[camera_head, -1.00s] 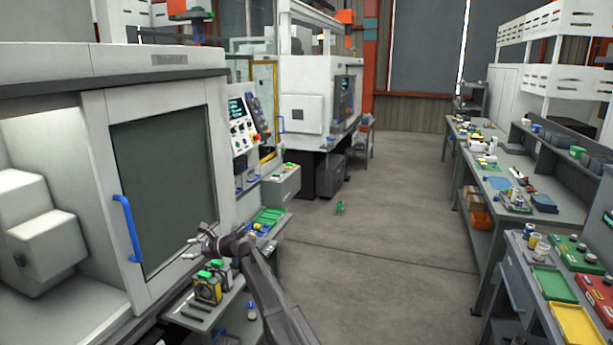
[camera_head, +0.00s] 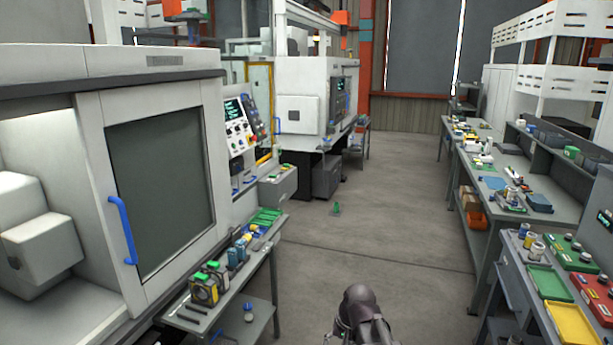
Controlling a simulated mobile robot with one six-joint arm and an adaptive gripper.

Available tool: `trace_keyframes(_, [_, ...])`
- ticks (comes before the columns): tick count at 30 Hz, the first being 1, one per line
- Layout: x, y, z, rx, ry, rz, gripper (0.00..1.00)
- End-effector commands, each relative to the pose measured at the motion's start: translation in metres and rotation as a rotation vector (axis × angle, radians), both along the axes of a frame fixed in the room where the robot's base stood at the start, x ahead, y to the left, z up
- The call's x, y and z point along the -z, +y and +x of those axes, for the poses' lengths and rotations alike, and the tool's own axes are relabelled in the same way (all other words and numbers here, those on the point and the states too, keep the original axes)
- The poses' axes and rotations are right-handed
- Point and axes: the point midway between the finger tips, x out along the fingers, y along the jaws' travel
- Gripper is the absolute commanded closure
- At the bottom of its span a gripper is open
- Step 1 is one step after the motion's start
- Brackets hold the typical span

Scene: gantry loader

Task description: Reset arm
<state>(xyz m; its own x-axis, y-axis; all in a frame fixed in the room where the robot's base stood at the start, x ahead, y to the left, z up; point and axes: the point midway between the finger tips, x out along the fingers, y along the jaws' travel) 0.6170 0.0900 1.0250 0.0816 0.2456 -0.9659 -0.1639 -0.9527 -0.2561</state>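My arm (camera_head: 359,312) shows only as a short dark piece at the bottom edge of the head view, right of centre, over the open floor. My gripper cannot be made out there, so its fingers and anything in them are hidden or out of the picture. The arm is clear of the machine on the left and of the benches on the right.
A machine door (camera_head: 160,190) with a blue handle (camera_head: 122,230) is at left. A side table (camera_head: 225,300) beside it holds yellow-black items (camera_head: 204,290) and green parts. A small green object (camera_head: 337,209) lies on the floor. A bench (camera_head: 500,180) with trays lines the right. The aisle between is clear.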

Motion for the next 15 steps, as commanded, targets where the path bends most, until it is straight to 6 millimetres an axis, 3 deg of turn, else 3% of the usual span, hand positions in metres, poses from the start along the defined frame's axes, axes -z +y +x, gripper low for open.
trace_keyframes(1, [0.002,-0.021,-0.023,-0.031,0.007,-0.052,0.35])
trace_keyframes(6, [0.006,-0.069,-0.062,-0.125,0.038,-0.189,0.35])
trace_keyframes(10, [0.006,-0.086,-0.077,-0.164,0.055,-0.242,0.35])
trace_keyframes(15, [0.006,-0.092,-0.080,-0.176,0.063,-0.259,0.35])
